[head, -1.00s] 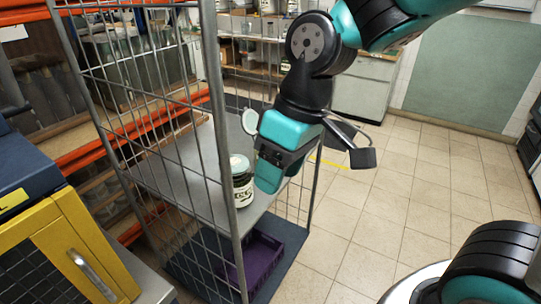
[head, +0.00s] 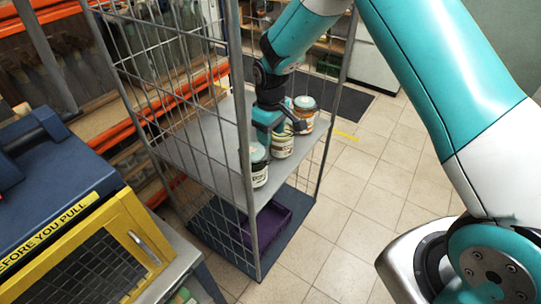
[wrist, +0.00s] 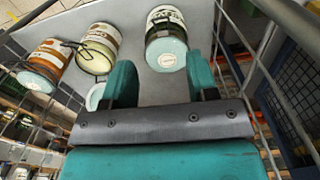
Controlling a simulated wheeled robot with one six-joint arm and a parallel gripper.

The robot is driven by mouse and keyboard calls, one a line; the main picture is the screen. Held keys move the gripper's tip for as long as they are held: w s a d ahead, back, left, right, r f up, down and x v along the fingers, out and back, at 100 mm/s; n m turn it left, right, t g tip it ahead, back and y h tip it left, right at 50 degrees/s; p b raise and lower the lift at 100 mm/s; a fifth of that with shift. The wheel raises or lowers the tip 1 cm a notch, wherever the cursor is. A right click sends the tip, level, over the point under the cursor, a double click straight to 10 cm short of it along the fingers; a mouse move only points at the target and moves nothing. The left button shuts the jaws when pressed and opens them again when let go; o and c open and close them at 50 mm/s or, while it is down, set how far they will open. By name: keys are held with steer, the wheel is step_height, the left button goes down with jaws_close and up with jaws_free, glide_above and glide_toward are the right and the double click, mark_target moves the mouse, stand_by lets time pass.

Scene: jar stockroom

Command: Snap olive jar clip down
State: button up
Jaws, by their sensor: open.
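Three jars stand on the grey shelf (head: 197,147) of a wire cage trolley. The nearest jar (head: 260,173) has a pale lid; in the wrist view this jar (wrist: 165,27) is just beyond the gap between my fingers. The middle jar (head: 282,143), cream and green, has a dark wire clip (wrist: 88,57) and a pale disc-like lid (wrist: 96,97) seemingly swung open. An orange-brown jar (head: 304,113) stands farthest. I cannot read which label says olive. My gripper (wrist: 160,80) is open and empty, low over the shelf; in the head view it (head: 270,125) partly hides the middle jar.
The trolley's wire side (head: 205,110) and upright posts stand close around the shelf. A purple crate (head: 262,225) lies on the lower deck. A yellow-framed cabinet (head: 135,235) is at the left. Tiled floor at the right is free.

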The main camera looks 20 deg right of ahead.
mark_target(271, 162)
step_height(271, 162, down, 11)
steer(key=p, duration=0.3)
steer(key=c, duration=0.9)
